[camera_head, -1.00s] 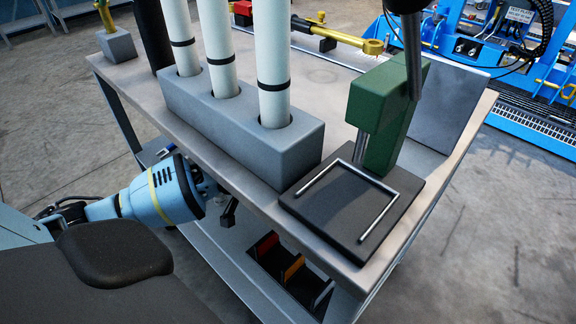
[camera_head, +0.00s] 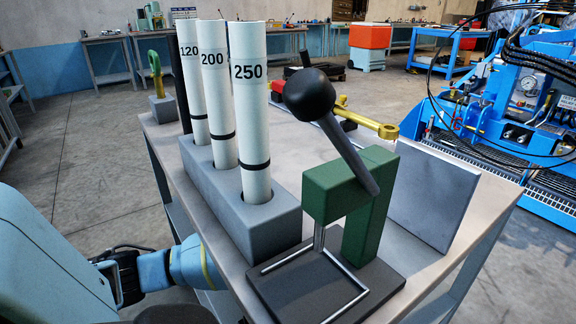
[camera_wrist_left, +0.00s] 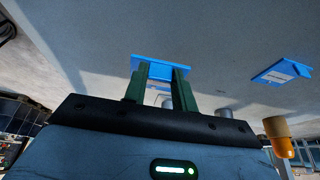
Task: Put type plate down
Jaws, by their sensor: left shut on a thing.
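In the left wrist view a small blue plate (camera_wrist_left: 160,62) sits between the green fingers of my left gripper (camera_wrist_left: 158,82), which is shut on it. A second blue plate (camera_wrist_left: 282,72) with a pale label lies apart to the right on a grey surface. In the head view my left wrist is at the near left side of the workbench (camera_head: 425,262). The fingers and the held plate are hidden there. I cannot tell whether the held plate touches the grey surface. My right gripper is not in view.
On the bench stand a grey block (camera_head: 262,222) holding three white tubes marked 120, 200 and 250, a green lever press (camera_head: 368,205) with a black knob (camera_head: 309,94), and a tilted grey panel (camera_head: 432,197). A yellow-brown rod (camera_head: 372,124) lies behind.

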